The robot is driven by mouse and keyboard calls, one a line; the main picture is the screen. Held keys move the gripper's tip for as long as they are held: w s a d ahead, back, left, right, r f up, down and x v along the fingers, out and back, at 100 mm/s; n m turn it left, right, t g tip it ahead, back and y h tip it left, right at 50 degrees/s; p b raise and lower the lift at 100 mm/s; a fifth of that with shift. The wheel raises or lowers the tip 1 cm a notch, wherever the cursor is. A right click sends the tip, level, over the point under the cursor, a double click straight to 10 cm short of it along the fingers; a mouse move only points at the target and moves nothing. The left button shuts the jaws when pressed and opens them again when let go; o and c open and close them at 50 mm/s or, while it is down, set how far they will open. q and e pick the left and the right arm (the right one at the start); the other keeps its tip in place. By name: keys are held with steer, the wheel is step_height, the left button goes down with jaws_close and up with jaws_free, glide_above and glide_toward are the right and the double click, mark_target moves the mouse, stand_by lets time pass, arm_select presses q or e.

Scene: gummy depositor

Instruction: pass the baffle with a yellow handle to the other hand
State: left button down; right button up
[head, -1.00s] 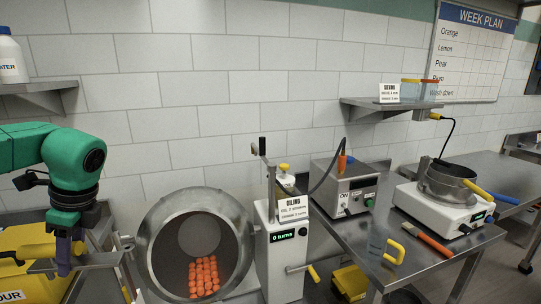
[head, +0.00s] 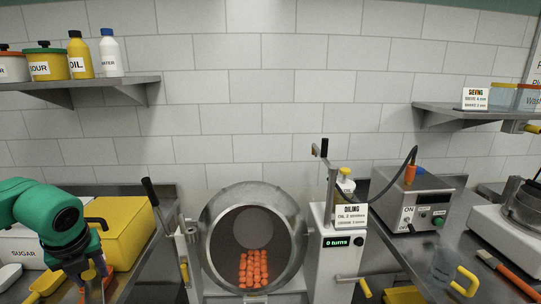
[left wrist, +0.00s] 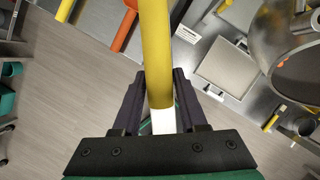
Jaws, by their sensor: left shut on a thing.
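My left gripper (left wrist: 160,95) is shut on a straight yellow bar (left wrist: 156,45) with a white end, which fits the baffle's yellow handle. The bar runs up the left wrist view and out of its top edge, so the baffle's far end is not shown. In the head view my left gripper (head: 95,289) is low at the left, left of the round steel drum. What it holds there is mostly hidden or cut off. A yellow loop-shaped handle (head: 47,283) shows just left of it; I cannot tell if it belongs to the held thing. My right gripper is not in view.
The steel drum (head: 211,243) holds several orange pieces. The white oiling machine (head: 322,275) stands right of it, with a lever. A yellow bin (head: 130,222) is behind my left gripper. On the right table are a clear vessel with a yellow handle (head: 467,281) and an orange-handled tool (head: 505,275).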

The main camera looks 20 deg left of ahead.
mark_target(87, 287)
arm_select(q)
steer(key=f+m, duration=0.1)
steer(key=s+f+m, duration=0.1)
steer(key=f+m, duration=0.1)
steer(key=shift+s+d+f+t+h, duration=0.15)
steer(key=shift+f+t+h, duration=0.1)
steer(key=shift+t+h, duration=0.15)
steer(key=m, duration=0.1)
steer(key=f+m, duration=0.1)
steer(key=d+f, duration=0.1)
steer(key=shift+s+m+h, duration=0.25)
steer(key=shift+m+h, duration=0.05)
steer(key=shift+m, duration=0.1)
steer(key=w+d+f+m+g+h, duration=0.1)
steer(key=d+f+m+h, duration=0.2)
steer(key=d+f+m, duration=0.35)
steer(key=w+d+f+m+g+h, duration=0.1)
steer(key=w+d+f+m+h, duration=0.2)
steer(key=d+m, duration=0.7)
steer(key=d+f+m+g+y, duration=0.1)
steer(key=d+m, duration=0.5)
steer(key=m, duration=0.6)
steer(key=d+f+m+g+y, duration=0.1)
steer(key=d+m+g+y, duration=0.2)
steer(key=d+m, duration=0.4)
steer(key=m+g, duration=0.1)
steer(key=m, duration=0.4)
steer(key=shift+w, duration=0.4)
